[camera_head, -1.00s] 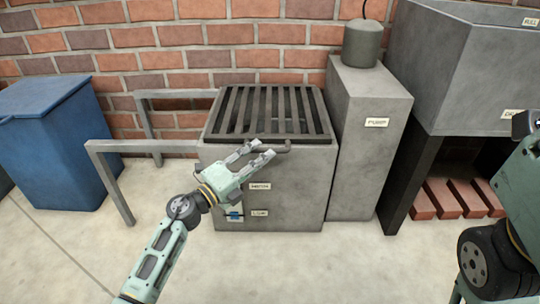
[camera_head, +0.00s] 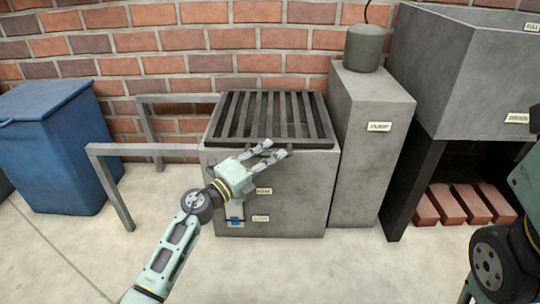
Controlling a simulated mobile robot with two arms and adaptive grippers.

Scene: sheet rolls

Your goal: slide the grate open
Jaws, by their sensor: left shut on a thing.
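The grate (camera_head: 265,115) is a dark slatted panel lying flat on top of a grey box (camera_head: 315,200). It covers the box's top, so the inside shows only as dark gaps between slats. My left gripper (camera_head: 278,149) is at the grate's front edge, near the middle, shut on the grate's handle. The fingers hide most of the handle. My right arm shows at the right edge, but its gripper is out of the picture.
An empty grey rail frame (camera_head: 140,149) extends left from the box. A blue bin (camera_head: 50,150) stands farther left. A grey pump cabinet (camera_head: 365,150) stands close on the box's right. A brick wall (camera_head: 230,45) is behind.

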